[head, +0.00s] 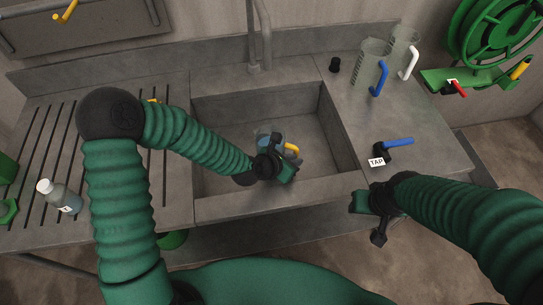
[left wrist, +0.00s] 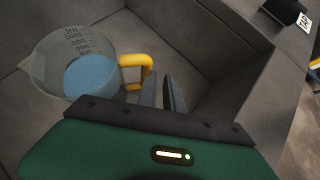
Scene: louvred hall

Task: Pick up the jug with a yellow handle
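The jug with a yellow handle stands in the sink (head: 210,140). In the left wrist view it is a clear measuring jug (left wrist: 50,70) with blue liquid inside, and its yellow handle (left wrist: 148,62) points toward my fingers. In the head view my left gripper (head: 286,168) partly covers the jug (head: 264,131); the handle (head: 292,147) shows beside it. In the left wrist view my left fingers (left wrist: 164,92) are close together, just right of the handle, with nothing visible between them. My right gripper (head: 362,200) is over the counter's front edge; its fingers are unclear.
Two clear jugs, one with a blue handle (head: 379,78) and one with a white handle (head: 408,63), stand on the right counter. A blue-levered tap (head: 397,142) is nearer. A bottle (head: 62,197) is on the left drainboard. A faucet (head: 253,45) stands behind the sink.

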